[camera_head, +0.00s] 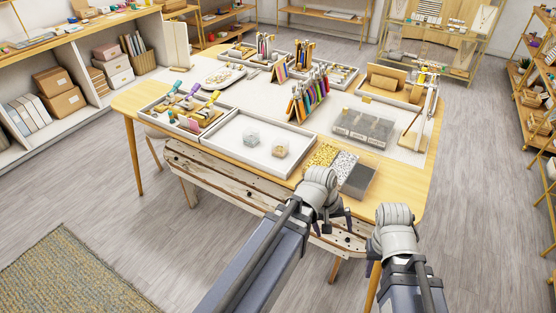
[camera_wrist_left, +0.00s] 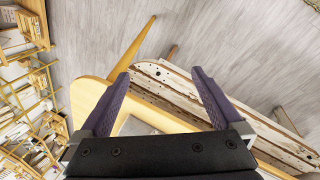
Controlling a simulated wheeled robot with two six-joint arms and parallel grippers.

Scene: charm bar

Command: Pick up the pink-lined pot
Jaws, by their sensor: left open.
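Two small clear pots stand apart in the white tray at the middle of the table. One pot (camera_head: 280,149) has a pinkish-tan tint inside, and the other pot (camera_head: 251,137) looks greyish. They are too small to be sure of the pink lining. My left gripper (camera_wrist_left: 160,76) is open and empty in the left wrist view. In the head view its arm ends at the table's front edge, right of and in front of the pots. No pot shows in the left wrist view.
The white tray (camera_head: 228,144) has free room around the pots. Gold and silver bead bins (camera_head: 322,157) lie right of it, and a clear divided box (camera_head: 363,126) stands behind them. A tool tray (camera_head: 187,115) is at the left. A plank bench (camera_head: 225,173) runs along the table's front.

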